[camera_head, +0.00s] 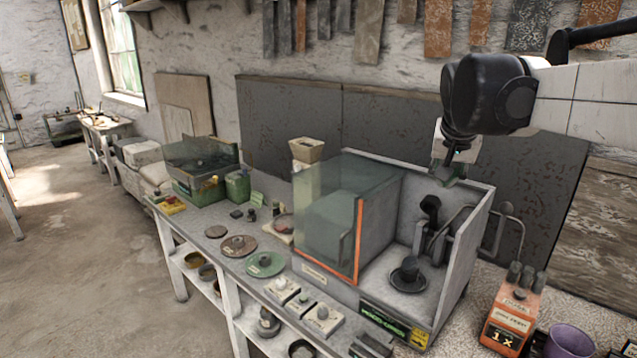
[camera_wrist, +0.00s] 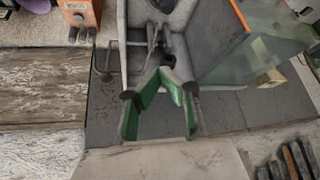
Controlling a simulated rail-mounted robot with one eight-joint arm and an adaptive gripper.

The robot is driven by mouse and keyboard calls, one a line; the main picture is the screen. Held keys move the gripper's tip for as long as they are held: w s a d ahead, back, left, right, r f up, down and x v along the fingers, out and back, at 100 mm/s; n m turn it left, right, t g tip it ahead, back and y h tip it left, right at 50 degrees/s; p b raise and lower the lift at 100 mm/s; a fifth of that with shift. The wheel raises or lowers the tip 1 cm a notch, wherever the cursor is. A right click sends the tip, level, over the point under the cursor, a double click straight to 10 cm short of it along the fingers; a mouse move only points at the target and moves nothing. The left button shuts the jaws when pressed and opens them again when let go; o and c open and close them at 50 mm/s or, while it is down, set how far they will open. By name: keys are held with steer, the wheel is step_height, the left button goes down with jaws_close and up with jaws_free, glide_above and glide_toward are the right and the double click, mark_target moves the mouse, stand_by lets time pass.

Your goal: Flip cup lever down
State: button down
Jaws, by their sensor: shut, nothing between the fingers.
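A grey open-fronted machine housing (camera_head: 378,300) stands on the bench in the head view. Inside it are a black cup-like piece (camera_head: 408,270) on a round base and an upright dark lever (camera_head: 430,208) with a bent metal rod (camera_head: 455,222). Which part is the cup lever is not certain. The lever area also shows in the wrist view (camera_wrist: 153,36), upside down. My gripper (camera_head: 452,180) is above the housing's back right part, apart from the lever. Its green-padded fingers (camera_wrist: 162,76) are shut and empty.
A clear guard with an orange edge (camera_head: 358,240) covers the housing's left side. A bent side handle (camera_head: 508,212) sticks out at right. An orange box (camera_head: 510,318) and purple cup (camera_head: 570,340) stand at front right. Discs and small boxes occupy the bench at left.

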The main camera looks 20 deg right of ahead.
steer(key=w+d+f+m+g+h+b, duration=0.1)
steer(key=w+d+m+b, duration=0.1)
steer(key=d, duration=1.1)
steer(key=w+d+f+m+g+h+b, duration=0.1)
steer(key=w+d+m+b, duration=0.1)
steer(key=d, duration=1.2)
steer(key=shift+w+m+g+b, duration=0.3)
steer(key=shift+m+b, duration=0.05)
steer(key=shift+m, duration=0.55)
steer(key=p+x, duration=0.1)
steer(key=x, duration=0.9)
steer(key=a, duration=0.1)
steer(key=s+a+p, duration=0.1)
steer(key=a, duration=0.1)
steer(key=shift+s+a+f, duration=0.3)
steer(key=shift+a+f, duration=0.1)
